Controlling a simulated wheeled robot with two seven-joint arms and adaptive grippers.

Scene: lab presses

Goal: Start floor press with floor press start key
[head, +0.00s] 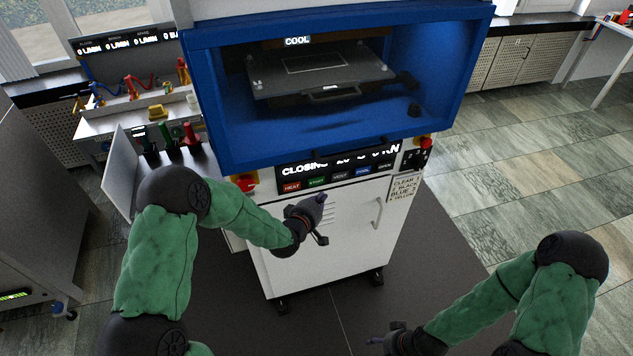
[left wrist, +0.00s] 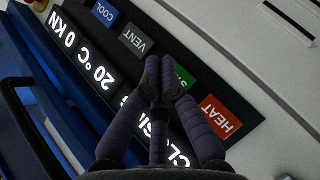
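The floor press (head: 215,95) is a blue-framed machine on a white cabinet. Its display (head: 340,160) reads CLOSING, 20 °C and 0 kN. The green start key (head: 316,182) sits between the red HEAT key (head: 291,187) and the dark VENT key (head: 340,177). In the left wrist view the start key (left wrist: 184,76) is partly covered by my fingers. My left gripper (head: 320,198) is shut and empty, its fingertips (left wrist: 163,68) together beside the start key; contact cannot be told. My right gripper (head: 376,341) is low, away from the press; its finger state is unclear.
Red knobs (head: 245,182) flank the key panel. A clear plate sits in the press chamber (head: 320,75), under a COOL label. A side shelf (head: 185,160) with coloured handles stands left. The floor on the right (head: 540,140) is free.

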